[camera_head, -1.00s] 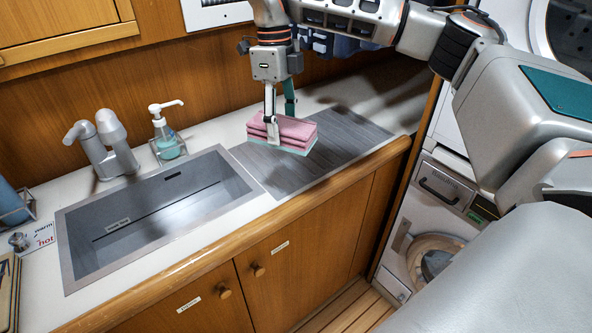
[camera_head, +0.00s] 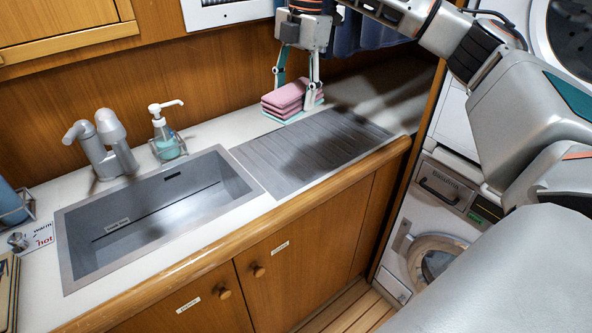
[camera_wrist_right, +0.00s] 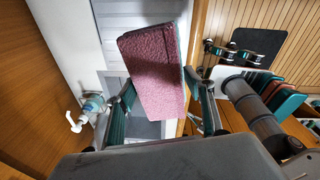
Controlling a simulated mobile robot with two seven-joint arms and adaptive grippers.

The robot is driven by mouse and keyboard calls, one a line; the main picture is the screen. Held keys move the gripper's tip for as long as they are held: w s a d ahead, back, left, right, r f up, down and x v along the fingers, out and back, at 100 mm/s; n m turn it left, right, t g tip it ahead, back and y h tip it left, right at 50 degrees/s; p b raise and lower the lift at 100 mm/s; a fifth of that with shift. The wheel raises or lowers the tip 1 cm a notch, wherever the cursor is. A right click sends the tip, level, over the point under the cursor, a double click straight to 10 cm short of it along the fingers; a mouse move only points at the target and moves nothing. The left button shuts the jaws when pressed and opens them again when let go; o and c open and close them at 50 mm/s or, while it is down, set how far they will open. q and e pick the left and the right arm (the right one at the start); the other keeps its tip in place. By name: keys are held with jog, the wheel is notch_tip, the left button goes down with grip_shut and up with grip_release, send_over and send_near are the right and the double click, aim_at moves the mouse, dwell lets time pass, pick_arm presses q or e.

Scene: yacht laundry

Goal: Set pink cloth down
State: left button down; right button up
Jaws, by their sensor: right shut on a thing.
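The pink cloth (camera_head: 288,95) is a folded stack of several layers with a thin teal layer at its base. In the head view it is at the back of the counter, by the rear edge of the grey ribbed mat. My right gripper (camera_head: 296,90) points down, shut on the cloth, with one finger on each side. In the right wrist view the cloth (camera_wrist_right: 157,70) lies tilted between the fingers (camera_wrist_right: 160,100). I cannot tell whether its underside touches the counter. My left gripper is not in view.
The ribbed mat (camera_head: 300,155) is bare. The sink (camera_head: 150,215) is to its left, with a faucet (camera_head: 103,145) and a soap dispenser (camera_head: 165,138) behind. The wooden wall (camera_head: 190,75) rises close behind the cloth. A front-loading washer (camera_head: 430,255) stands at the right.

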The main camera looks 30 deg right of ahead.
jog(key=shift+w+d+r+m, duration=0.1)
jog(key=shift+d+m, duration=0.05)
jog(key=shift+m, duration=0.45)
jog(key=shift+w+d+r+m, duration=0.1)
jog(key=shift+d+m, duration=0.05)
jog(key=shift+m, duration=0.45)
jog(key=shift+s+f, duration=0.1)
jog(key=shift+f, duration=0.2)
notch_tip(320, 180, down, 15)
jog(key=shift+r, duration=0.1)
jog(key=shift+f+p, duration=0.5)
jog(key=shift+f, duration=1.8)
jog(key=shift+c, duration=0.2)
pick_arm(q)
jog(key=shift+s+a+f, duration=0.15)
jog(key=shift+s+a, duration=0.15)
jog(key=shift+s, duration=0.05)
pick_arm(e)
jog(key=o, duration=1)
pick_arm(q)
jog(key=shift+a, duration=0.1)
pick_arm(e)
jog(key=shift+r, duration=0.1)
